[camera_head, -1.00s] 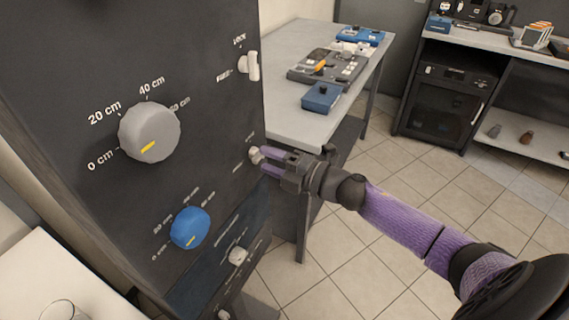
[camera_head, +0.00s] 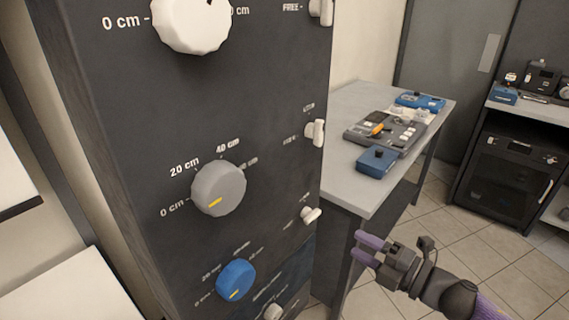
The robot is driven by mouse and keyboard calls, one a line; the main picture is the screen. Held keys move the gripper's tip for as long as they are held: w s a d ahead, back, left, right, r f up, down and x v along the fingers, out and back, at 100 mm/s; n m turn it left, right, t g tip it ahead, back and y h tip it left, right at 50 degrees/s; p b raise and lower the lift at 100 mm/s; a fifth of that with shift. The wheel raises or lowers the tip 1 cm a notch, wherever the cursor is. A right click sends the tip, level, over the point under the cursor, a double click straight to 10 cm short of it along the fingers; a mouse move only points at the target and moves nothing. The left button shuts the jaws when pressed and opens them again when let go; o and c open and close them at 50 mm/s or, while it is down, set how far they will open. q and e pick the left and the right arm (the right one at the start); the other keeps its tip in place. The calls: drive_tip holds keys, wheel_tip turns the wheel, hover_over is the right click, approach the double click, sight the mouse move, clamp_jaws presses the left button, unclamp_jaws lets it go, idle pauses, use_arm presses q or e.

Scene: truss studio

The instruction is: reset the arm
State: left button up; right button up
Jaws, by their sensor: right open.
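My right arm comes in from the lower right. Its gripper (camera_head: 362,249) has purple fingers, is open and empty, and hangs in the air to the right of the dark control panel (camera_head: 130,130). The fingers point left toward the panel's small white lever (camera_head: 311,215), with a clear gap between. The panel carries a white dial (camera_head: 192,24), a grey dial (camera_head: 218,188) and a blue dial (camera_head: 236,279). Another white lever (camera_head: 318,132) is higher on its right side. My left gripper is not in view.
A grey table (camera_head: 362,197) stands behind my right gripper, with a blue box (camera_head: 376,162) and a device with an orange part (camera_head: 385,133) on it. A dark cabinet (camera_head: 508,175) is at the far right. Tiled floor (camera_head: 455,222) is open between them.

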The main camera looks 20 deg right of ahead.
drive_tip(key=s+d+f+m+g+h, duration=0.1)
drive_tip(key=s+f+m+g+h, duration=0.25)
drive_tip(key=f, duration=0.65)
drive_tip(key=s+d+f+m+g+h, duration=0.1)
drive_tip(key=s+f+m+h, duration=0.2)
drive_tip(key=s+f+m, duration=0.35)
drive_tip(key=s+d+f+m+g+h, duration=0.1)
drive_tip(key=s+f+m+g+h, duration=0.3)
drive_tip(key=f, duration=0.8)
drive_tip(key=s+a+f+m+g, duration=0.2)
drive_tip(key=s+a+f, duration=0.2)
drive_tip(key=s, duration=0.2)
drive_tip(key=s+a+f+m+g+y, duration=0.1)
drive_tip(key=s+a+f+m+g, duration=0.1)
drive_tip(key=s+a+f, duration=0.2)
drive_tip(key=s+a+f+m+g+b, duration=0.1)
drive_tip(key=s+a+f+m+g, duration=0.1)
drive_tip(key=s, duration=0.8)
wheel_tip(320, 180, down, 2)
drive_tip(key=shift+s+a+f+m+g, duration=0.15)
drive_tip(key=shift+a+m+g, duration=0.35)
drive_tip(key=shift+a, duration=0.6)
drive_tip(key=shift+y, duration=0.25)
